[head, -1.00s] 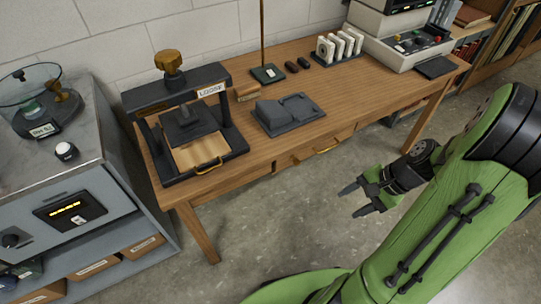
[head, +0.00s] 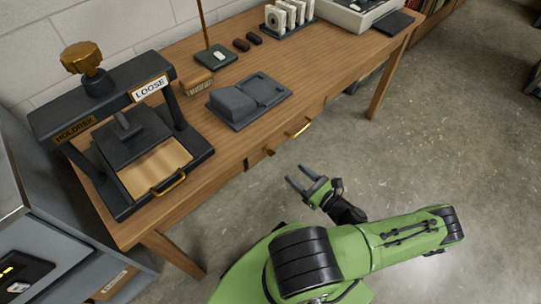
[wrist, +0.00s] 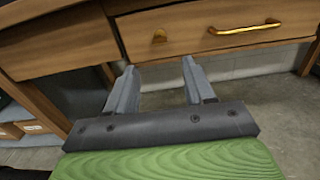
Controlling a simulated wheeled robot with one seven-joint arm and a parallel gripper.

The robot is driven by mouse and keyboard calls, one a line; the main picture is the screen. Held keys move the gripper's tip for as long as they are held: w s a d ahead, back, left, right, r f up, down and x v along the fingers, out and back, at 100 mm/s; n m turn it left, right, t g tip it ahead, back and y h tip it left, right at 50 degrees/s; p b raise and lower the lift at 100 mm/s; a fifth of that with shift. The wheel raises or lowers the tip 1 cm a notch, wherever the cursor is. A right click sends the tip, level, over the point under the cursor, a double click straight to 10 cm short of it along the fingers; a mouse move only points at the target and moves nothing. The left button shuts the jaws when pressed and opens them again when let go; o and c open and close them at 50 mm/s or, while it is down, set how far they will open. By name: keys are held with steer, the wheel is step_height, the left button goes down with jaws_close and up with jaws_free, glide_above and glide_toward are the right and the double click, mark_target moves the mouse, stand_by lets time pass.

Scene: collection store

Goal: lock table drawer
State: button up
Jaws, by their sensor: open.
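The wooden table's drawer (head: 285,137) is in the front edge of the table and looks shut. In the wrist view, the drawer front (wrist: 190,38) carries a brass bar handle (wrist: 244,28). A small round brass piece, the lock or its key (wrist: 159,36), sits left of the handle; it also shows in the head view (head: 269,152). Its slot or turn position is too small to tell. My gripper (head: 296,180) is open and empty, in front of the table and apart from the drawer. In the wrist view its fingers (wrist: 160,85) point toward the drawer front.
A black press (head: 120,140) labelled LOOSE stands at the table's left end. A dark grey moulded tray (head: 250,98), a wooden block and a rack of white pieces (head: 288,16) are on the table. A grey cabinet stands left. The floor (head: 400,170) in front is clear.

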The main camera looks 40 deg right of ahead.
steer(key=w+b, duration=0.2)
steer(key=w, duration=0.9)
steer(key=shift+a, duration=0.2)
jaws_close()
